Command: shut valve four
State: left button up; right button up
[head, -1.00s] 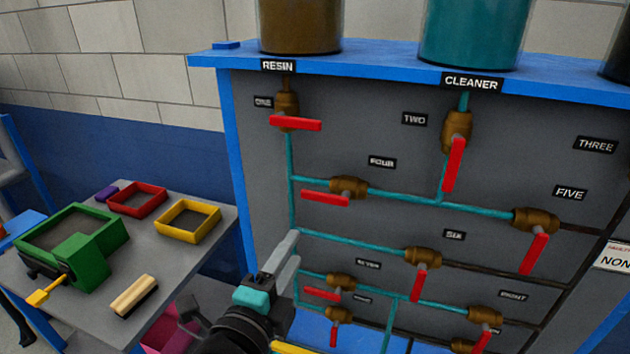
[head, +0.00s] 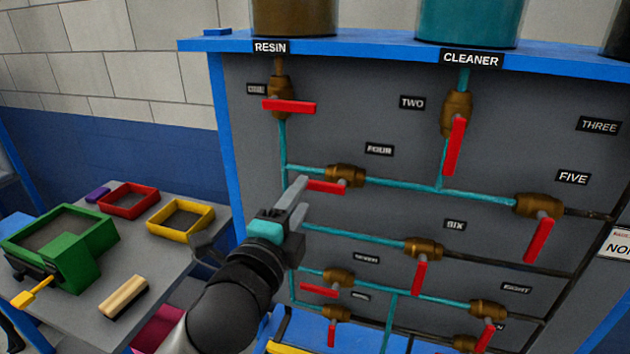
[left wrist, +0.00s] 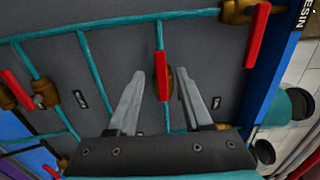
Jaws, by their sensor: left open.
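Valve four has a brass body (head: 345,175) on a teal pipe, below the FOUR label (head: 379,149). Its red handle (head: 326,187) points left, roughly along the pipe. My left gripper (head: 300,199) is open at the free end of this handle in the head view; one finger partly covers it. In the left wrist view the red handle (left wrist: 161,70) shows between the two spread fingers of the left gripper (left wrist: 162,84), with a gap on each side. The right gripper is not in view.
Valve one's red handle (head: 289,106) is above, and valve six's red handle (head: 420,278) hangs lower right. At left, a grey table (head: 85,290) holds a green box (head: 75,250) and red and yellow frames.

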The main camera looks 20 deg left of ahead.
aim_at(310, 184)
pick_arm(q)
jog(key=w, duration=0.8)
jog(key=shift+w+d, duration=0.15)
jog(key=shift+d, duration=0.05)
jog(key=shift+c, duration=0.3)
grip_shut()
dwell(0.9)
